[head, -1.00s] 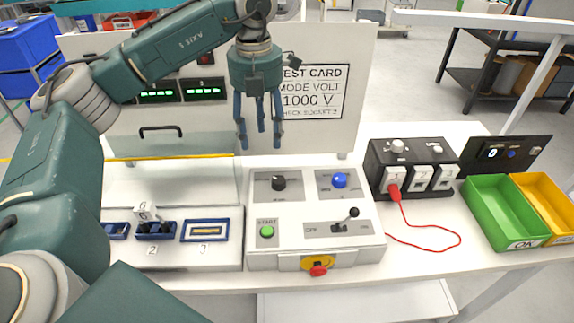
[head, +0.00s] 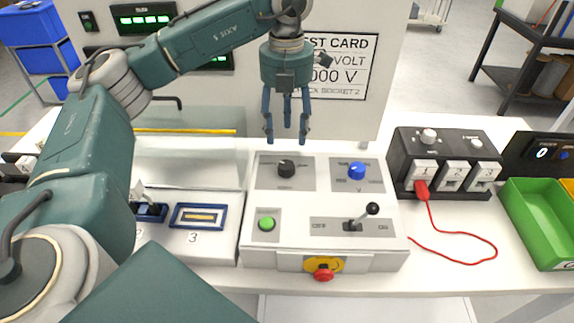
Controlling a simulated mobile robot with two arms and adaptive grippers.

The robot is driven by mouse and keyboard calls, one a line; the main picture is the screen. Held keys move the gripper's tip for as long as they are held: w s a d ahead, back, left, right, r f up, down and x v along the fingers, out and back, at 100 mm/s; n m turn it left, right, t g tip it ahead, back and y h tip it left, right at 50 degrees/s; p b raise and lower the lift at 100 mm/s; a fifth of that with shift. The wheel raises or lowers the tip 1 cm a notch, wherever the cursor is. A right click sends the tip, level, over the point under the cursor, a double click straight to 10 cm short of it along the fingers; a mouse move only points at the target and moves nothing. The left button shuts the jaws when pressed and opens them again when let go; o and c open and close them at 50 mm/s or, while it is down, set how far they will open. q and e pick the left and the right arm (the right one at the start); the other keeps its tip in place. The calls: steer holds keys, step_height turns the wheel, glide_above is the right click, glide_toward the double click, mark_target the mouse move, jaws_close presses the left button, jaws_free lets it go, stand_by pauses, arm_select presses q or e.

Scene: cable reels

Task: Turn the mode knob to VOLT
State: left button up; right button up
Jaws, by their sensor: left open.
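The control box (head: 330,205) stands on the white bench in the middle of the head view. Its black knob (head: 286,168) is at the upper left of the top panel, with a small label too blurred to read. A blue knob (head: 356,171) is at the upper right. I cannot tell from the labels which knob is set to what. My left gripper (head: 286,136) is open and empty, fingers pointing down, above and slightly behind the black knob, apart from it. The test card (head: 350,65) behind is partly hidden by my gripper. My right gripper is not in view.
A green button (head: 267,223), a black-balled lever (head: 372,209) and a red stop button (head: 323,274) share the control box. To the right are a dark socket box (head: 408,145), a red cable (head: 465,234) and a green bin (head: 552,220). A white upright panel stands behind.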

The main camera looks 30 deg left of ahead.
mark_target(286, 164)
arm_select(q)
step_height(286, 164, down, 2)
steer(key=shift+s+f+p, duration=0.15)
steer(key=shift+p, duration=0.2)
step_height(286, 164, down, 8)
steer(key=shift+r+p, duration=0.1)
steer(key=shift+p, duration=0.7)
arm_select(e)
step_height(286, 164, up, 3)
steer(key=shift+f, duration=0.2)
arm_select(q)
steer(key=shift+c, duration=0.5)
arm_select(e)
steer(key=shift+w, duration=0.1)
arm_select(q)
steer(key=c, duration=1.1)
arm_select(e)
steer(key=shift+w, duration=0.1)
